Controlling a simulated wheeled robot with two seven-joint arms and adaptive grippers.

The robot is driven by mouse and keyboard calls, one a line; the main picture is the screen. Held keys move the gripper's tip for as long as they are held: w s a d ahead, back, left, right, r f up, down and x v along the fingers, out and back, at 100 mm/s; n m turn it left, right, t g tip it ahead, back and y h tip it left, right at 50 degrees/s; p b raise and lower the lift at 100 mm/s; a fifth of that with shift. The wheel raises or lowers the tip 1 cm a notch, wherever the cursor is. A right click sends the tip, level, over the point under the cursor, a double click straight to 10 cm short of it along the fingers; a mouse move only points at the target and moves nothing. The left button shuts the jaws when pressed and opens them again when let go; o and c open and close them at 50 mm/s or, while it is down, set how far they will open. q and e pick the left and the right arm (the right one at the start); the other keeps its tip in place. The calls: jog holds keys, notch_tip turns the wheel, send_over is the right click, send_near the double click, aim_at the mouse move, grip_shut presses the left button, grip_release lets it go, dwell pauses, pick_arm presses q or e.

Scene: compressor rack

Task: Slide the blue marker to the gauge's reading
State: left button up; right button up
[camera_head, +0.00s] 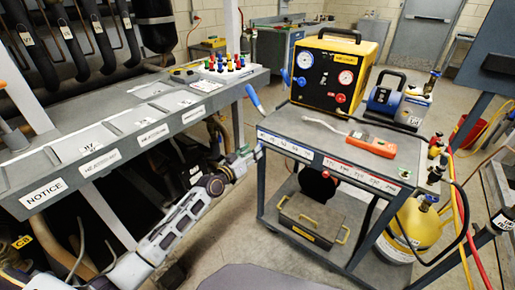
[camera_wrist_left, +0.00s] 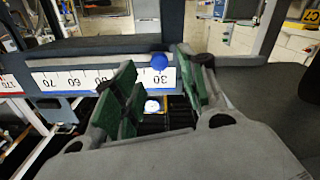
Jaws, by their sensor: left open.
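The blue marker (camera_wrist_left: 159,61) is a small round knob on the white number strip (camera_wrist_left: 90,80) along the cart's edge in the left wrist view. My left gripper (camera_wrist_left: 156,62) is open, its green-padded fingers on either side of the marker. I cannot tell whether they touch it. In the head view my left gripper (camera_head: 250,156) is at the front left corner of the cart, beside the blue-edged strip (camera_head: 285,145), and the marker is not clear there. A blue gauge (camera_head: 305,60) and a red gauge (camera_head: 345,77) sit on the yellow-black unit (camera_head: 328,75); their readings are too small to read.
The grey cart top (camera_head: 310,122) holds an orange handheld device (camera_head: 372,145) and a blue pump (camera_head: 385,97). A red-edged strip (camera_head: 360,178) continues along the cart front. A labelled grey bench (camera_head: 130,130) stands at the left.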

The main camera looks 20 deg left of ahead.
pick_arm(q)
jog(key=shift+b+x, duration=0.4)
jog(key=shift+x, duration=1.8)
pick_arm(e)
jog(key=shift+a+r, duration=0.1)
jog(key=shift+r, duration=0.6)
pick_arm(q)
grip_shut()
